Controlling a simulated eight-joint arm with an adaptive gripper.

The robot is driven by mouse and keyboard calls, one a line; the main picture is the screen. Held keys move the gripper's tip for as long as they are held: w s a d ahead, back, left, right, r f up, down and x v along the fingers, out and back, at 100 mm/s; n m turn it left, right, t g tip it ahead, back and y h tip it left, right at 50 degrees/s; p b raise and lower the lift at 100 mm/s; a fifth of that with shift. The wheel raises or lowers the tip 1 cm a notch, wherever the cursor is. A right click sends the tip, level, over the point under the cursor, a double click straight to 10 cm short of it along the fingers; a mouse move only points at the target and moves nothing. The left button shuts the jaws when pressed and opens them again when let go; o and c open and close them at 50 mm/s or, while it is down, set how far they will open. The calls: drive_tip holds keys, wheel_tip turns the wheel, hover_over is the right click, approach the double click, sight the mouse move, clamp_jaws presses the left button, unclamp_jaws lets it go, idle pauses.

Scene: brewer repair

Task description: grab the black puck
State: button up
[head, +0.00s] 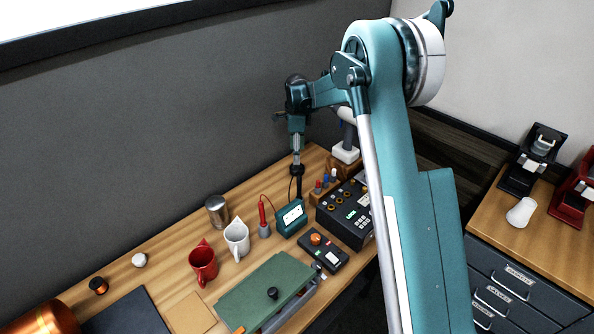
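A short black cylinder with a copper-coloured top (98,286) stands farther left on the wood. I cannot tell for sure which of them is the black puck. My teal arm rises across the right of the view and reaches left. Its end, with my gripper (297,170), hangs downward over the back of the bench, well apart from both pieces. The fingers are too small and dark to read.
A red mug (202,263), a white mug (237,239) and a metal canister (216,210) stand mid-bench. A teal meter (291,218), a black control box (346,212) and a small button box (324,250) are to the right. A copper cylinder (45,320) lies at lower left.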

sight(297, 167)
drive_tip(key=shift+f, duration=1.25)
drive_tip(key=shift+f, duration=0.1)
drive_tip(key=shift+f, duration=2.5)
drive_tip(key=shift+c, duration=0.2)
drive_tip(key=c, duration=1.1)
